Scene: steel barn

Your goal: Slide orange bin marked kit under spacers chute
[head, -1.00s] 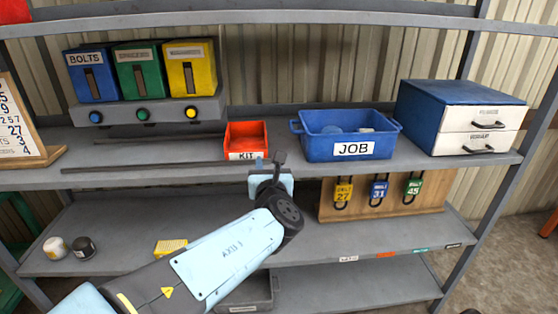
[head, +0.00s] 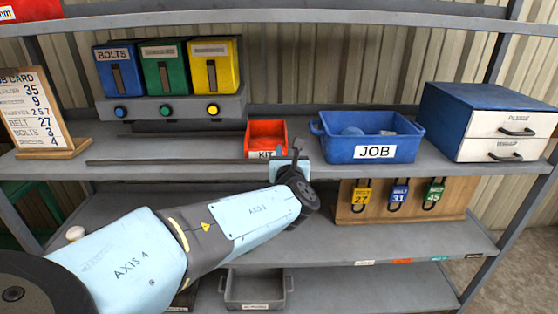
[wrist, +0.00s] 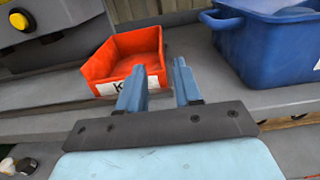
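The orange bin marked KIT (head: 267,137) stands on the shelf right of the chutes, near the front edge. It also shows in the wrist view (wrist: 132,60), empty as far as I see. A blue chute marked BOLTS (head: 120,69), a green chute (head: 164,66) and a yellow chute (head: 214,66) stand on a grey base. The labels on the green and yellow chutes are too blurred to read, so I cannot tell which is spacers. My gripper (wrist: 159,66) is open and empty, in front of the bin's right side; contact is unclear. In the head view my gripper (head: 296,153) is small.
A blue JOB bin (head: 375,153) stands close on the right, beside a drawer cabinet (head: 490,122). A dark rail (head: 165,161) runs along the shelf left of the KIT bin. Job card (head: 40,110) stands far left. Padlocks (head: 398,194) hang below.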

